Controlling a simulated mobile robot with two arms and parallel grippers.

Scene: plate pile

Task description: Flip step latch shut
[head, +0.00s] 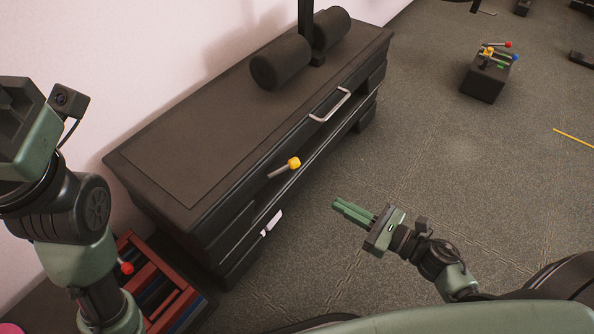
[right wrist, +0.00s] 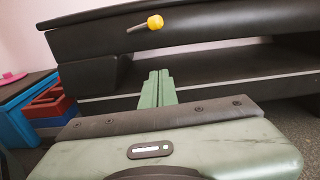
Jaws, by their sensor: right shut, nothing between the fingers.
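The latch is a short metal lever with a yellow knob (head: 293,163) on the front edge of the long black padded step unit (head: 170,150). The lever sticks out from the front, and its knob (right wrist: 154,22) also shows at the top of the right wrist view. My right gripper (head: 338,207) is shut and empty, in front of the unit and apart from the knob. Its green fingers (right wrist: 157,76) lie together below the knob in the right wrist view. My left gripper (head: 22,110) is at the left edge, partly cut off; its fingers cannot be made out.
A silver handle (head: 331,104) is farther along the unit's front. Black rollers (head: 281,62) stand on top. A red crate (head: 160,287) lies at the lower left. A small black box with coloured knobs (head: 484,80) stands at the back right. The floor between is clear.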

